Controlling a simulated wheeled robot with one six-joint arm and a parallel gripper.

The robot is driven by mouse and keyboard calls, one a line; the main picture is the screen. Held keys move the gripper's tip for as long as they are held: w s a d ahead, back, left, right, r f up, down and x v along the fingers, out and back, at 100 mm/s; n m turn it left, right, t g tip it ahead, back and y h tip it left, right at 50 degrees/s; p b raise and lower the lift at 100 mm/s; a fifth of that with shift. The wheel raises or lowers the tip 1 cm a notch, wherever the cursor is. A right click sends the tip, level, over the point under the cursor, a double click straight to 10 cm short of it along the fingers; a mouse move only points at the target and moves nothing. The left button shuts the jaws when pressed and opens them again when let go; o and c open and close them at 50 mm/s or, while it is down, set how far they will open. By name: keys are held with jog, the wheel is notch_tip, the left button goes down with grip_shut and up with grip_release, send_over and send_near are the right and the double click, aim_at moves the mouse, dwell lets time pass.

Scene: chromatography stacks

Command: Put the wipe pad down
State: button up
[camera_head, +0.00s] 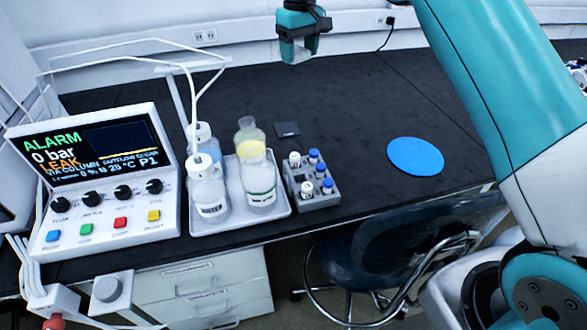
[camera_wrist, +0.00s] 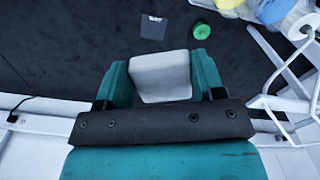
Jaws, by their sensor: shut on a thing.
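The wipe pad (camera_wrist: 161,77) is a pale grey-white block between the two teal fingers of my gripper (camera_wrist: 162,80) in the wrist view. My gripper is shut on it. In the head view my gripper (camera_head: 298,55) is at the top centre, in front of the back wall and seemingly above the black bench (camera_head: 350,100); the pad is hard to make out there. A flat blue round mat (camera_head: 415,156) lies bare on the bench to the right. A small dark grey square (camera_head: 287,129) lies on the bench behind the vial rack; it also shows in the wrist view (camera_wrist: 153,27).
A white tray (camera_head: 281,211) with bottles, a vial rack (camera_head: 318,199) and a control unit (camera_head: 92,185) showing ALARM and LEAK fill the left side. White tubes arch over the bottles. A green round thing (camera_wrist: 202,30) shows in the wrist view. The bench around the blue mat is clear.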

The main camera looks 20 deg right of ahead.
jog(key=b, duration=0.7)
send_over(298, 147)
jog(key=s, duration=0.3)
notch_tip(298, 147, down, 10)
jog(key=f, duration=2)
jog(key=shift+w+a, duration=0.1)
jog(key=shift+a, duration=0.25)
jog(key=shift+f, duration=0.1)
jog(key=o, duration=0.9)
